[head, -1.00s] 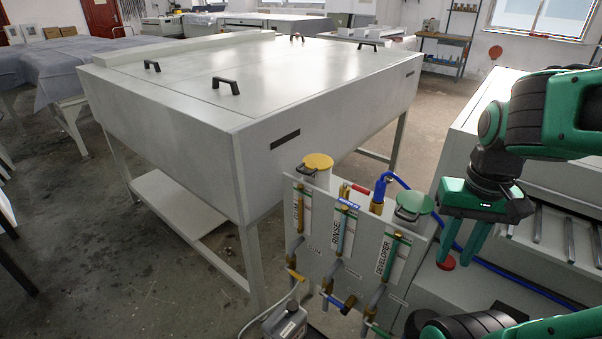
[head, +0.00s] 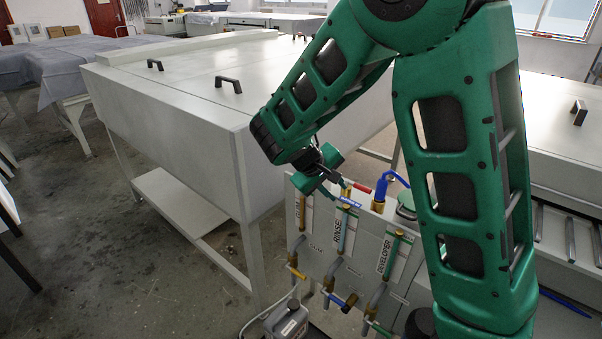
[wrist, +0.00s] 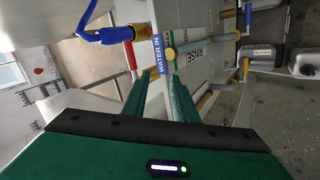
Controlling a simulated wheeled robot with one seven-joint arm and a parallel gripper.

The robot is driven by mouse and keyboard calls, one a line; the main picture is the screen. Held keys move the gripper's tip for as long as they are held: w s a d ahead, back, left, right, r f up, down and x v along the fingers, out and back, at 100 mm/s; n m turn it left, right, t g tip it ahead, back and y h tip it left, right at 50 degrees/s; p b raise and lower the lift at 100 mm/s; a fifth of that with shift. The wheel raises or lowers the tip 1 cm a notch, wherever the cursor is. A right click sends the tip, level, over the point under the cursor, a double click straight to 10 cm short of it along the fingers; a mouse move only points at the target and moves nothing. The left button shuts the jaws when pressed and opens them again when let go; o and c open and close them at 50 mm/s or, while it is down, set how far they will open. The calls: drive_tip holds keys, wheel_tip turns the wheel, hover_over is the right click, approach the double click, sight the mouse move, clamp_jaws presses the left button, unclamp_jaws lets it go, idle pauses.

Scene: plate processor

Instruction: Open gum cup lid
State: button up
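The gum cup with its yellow lid is hidden behind my arm in the head view, and I cannot make it out in the wrist view. My gripper (head: 322,170) hangs in front of where the cup stands, at the left end of the grey panel (head: 372,242). In the wrist view my gripper (wrist: 163,78) has its two green fingers apart, with nothing between them. They point towards the panel near the blue WATER IN label (wrist: 156,54) and the RINSE label (wrist: 198,55). I cannot tell how far the fingers are from the cup.
A blue valve with a hose (head: 382,186) rises from the panel, right of my gripper. The developer cup's green lid (head: 406,203) is partly covered by my arm. A large grey cabinet (head: 190,130) stands behind on the left. Open floor (head: 120,270) lies at left.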

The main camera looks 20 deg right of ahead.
drive_tip(key=w+a+r+n+t+h, duration=0.1)
drive_tip(key=w+a+n+t+h, duration=0.15)
drive_tip(key=a, duration=0.45)
drive_tip(key=w+a+r+n+t+h, duration=0.1)
drive_tip(key=w+a+n+t+h, duration=0.2)
drive_tip(key=a, duration=0.4)
drive_tip(key=shift+m+h, duration=0.35)
drive_tip(key=shift+m, duration=0.4)
drive_tip(key=x, duration=1.1)
drive_tip(key=shift+s+f, duration=0.1)
drive_tip(key=shift+f, duration=0.1)
drive_tip(key=shift+c, duration=0.6)
clamp_jaws()
drive_tip(key=shift+a, duration=0.35)
